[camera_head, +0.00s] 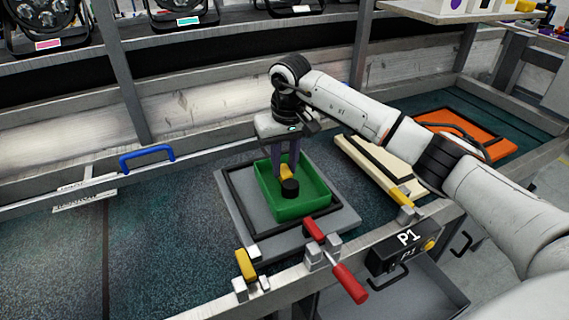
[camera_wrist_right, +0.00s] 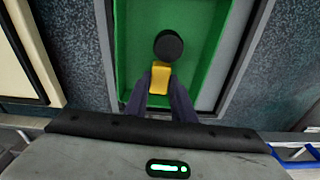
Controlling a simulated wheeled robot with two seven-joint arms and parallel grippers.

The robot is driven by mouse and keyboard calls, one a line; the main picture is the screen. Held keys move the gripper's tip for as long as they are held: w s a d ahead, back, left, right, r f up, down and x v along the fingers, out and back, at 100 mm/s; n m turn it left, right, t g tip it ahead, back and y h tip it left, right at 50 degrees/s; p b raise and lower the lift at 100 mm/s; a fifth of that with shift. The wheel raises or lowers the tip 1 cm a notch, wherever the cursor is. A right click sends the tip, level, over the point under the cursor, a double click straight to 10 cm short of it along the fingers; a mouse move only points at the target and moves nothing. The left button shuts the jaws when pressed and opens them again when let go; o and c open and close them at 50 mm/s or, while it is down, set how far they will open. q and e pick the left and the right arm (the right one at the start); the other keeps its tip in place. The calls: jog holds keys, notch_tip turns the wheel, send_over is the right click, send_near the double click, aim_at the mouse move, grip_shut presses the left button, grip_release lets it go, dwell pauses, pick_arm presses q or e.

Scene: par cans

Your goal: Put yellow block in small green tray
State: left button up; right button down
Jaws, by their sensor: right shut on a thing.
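The small green tray (camera_head: 307,205) sits on a grey plate with a dark frame on the workbench. My right gripper (camera_head: 286,172) points down into the tray and is shut on the yellow block (camera_head: 287,172). In the right wrist view the yellow block (camera_wrist_right: 160,79) shows between the two dark fingertips (camera_wrist_right: 160,85), over the tray's green floor (camera_wrist_right: 138,60). A black round piece (camera_head: 290,188) shows right by the block, also in the right wrist view (camera_wrist_right: 169,45). I cannot tell whether the block touches the tray floor. My left gripper is not in view.
A red-handled clamp (camera_head: 348,283) and a yellow clamp (camera_head: 246,266) are on the bench's front edge. A cream board (camera_head: 365,165) and an orange tray (camera_head: 490,143) lie to the right. A blue handle (camera_head: 146,155) is at the back left. The left bench surface is clear.

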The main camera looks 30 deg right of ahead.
aim_at(286, 174)
jog(key=c, duration=1.5)
grip_release()
jog(key=r, duration=0.4)
jog(key=s+r, duration=0.1)
jog(key=r, duration=0.7)
jog(key=shift+s+a+p, duration=0.1)
jog(key=shift+s+p, duration=0.15)
jog(key=shift+p, duration=0.05)
